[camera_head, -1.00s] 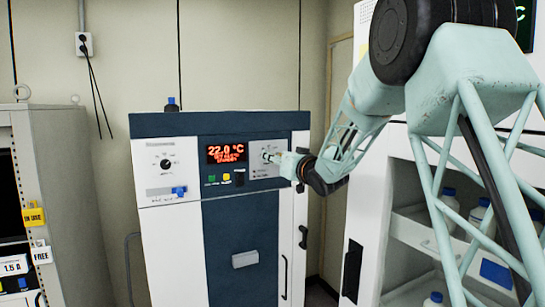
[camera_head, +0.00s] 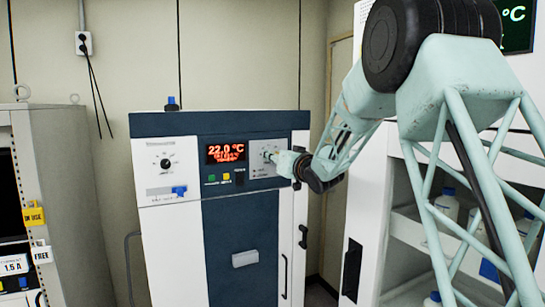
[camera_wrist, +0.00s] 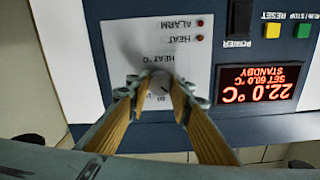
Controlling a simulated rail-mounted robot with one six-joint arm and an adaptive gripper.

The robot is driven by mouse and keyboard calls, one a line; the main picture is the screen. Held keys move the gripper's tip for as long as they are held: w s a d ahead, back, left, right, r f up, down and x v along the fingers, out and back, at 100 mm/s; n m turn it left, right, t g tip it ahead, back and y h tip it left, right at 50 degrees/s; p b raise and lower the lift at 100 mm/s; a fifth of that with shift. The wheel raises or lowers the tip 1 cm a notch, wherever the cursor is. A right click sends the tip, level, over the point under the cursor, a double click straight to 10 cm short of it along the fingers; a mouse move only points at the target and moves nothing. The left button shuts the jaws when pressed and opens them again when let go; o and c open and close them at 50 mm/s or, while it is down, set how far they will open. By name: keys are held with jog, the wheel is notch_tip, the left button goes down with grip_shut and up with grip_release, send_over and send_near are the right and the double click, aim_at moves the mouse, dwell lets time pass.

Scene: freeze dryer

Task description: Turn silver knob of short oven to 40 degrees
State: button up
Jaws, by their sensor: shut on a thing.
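The short oven (camera_head: 160,235) is a white and dark-blue cabinet in the middle of the head view. Its silver knob (camera_wrist: 160,80) sits on the white HEAT °C panel and appears upside down and blurred in the wrist view. My gripper (camera_wrist: 158,92) is shut on the knob, with one yellow-lined finger on each side. In the head view my gripper (camera_head: 277,157) reaches the panel from the right and mostly hides the knob. The red display (camera_wrist: 257,84) reads 22.0 °C and STANDBY, with a set line that looks like 60.0 °C. The knob's pointer angle is not clear.
A black dial (camera_head: 166,163) and a blue switch (camera_head: 179,191) sit on the oven's left panel. Green and yellow buttons (camera_head: 226,177) lie below the display. An open shelf cabinet with bottles (camera_head: 449,207) stands right, a grey cabinet (camera_head: 60,190) left.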

jog(key=shift+f+n+b, duration=0.1)
jog(key=shift+n+b, duration=0.5)
jog(key=shift+b, duration=0.3)
jog(key=shift+n+b, duration=3.9)
jog(key=shift+b, duration=0.5)
jog(key=o, duration=0.9)
jog(key=shift+s, duration=0.1)
jog(key=shift+v, duration=5.95)
